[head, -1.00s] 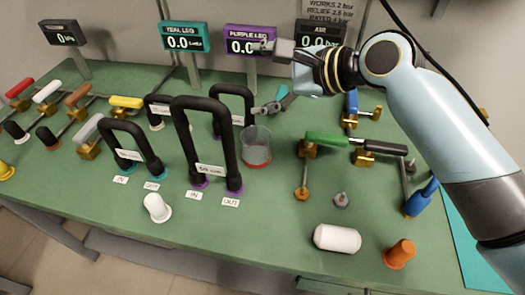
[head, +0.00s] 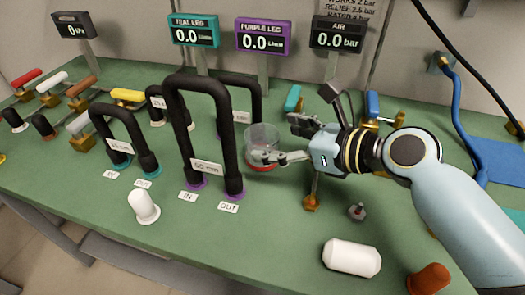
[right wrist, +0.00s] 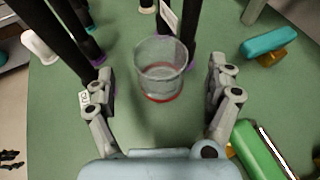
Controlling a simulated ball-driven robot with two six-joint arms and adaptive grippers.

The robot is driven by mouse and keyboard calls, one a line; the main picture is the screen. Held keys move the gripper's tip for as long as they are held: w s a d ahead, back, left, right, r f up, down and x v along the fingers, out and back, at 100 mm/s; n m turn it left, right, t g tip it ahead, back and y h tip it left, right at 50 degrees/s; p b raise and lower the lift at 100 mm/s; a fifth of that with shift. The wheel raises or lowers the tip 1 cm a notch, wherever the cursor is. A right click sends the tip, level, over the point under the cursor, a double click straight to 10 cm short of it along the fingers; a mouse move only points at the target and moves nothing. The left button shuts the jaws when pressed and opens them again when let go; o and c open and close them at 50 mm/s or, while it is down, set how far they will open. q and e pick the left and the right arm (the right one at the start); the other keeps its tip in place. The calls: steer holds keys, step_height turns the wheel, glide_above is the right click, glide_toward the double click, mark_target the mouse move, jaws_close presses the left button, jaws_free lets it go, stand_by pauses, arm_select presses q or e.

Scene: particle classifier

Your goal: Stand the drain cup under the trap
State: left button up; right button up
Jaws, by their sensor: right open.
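The drain cup appears to be the clear cup with a red base (head: 262,136), standing upright on the green bench beside the tall black loop. My right gripper (head: 276,141) is open and low, with one finger in front of the cup and the other behind its right side. In the right wrist view the cup (right wrist: 162,70) stands between the spread fingers (right wrist: 160,82), with a gap on both sides. I cannot tell which part is the trap. My left gripper is not in view.
Tall black hose loops (head: 226,115) stand close left of the cup. A white cap (head: 143,207), a white cylinder (head: 352,257) and an orange-brown plug (head: 429,279) are at the front. A green-handled valve (right wrist: 258,150) lies near the right finger.

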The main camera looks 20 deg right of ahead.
mark_target(251, 136)
steer(key=x, duration=0.4)
steer(key=shift+s, duration=0.1)
steer(key=shift+c, duration=0.2)
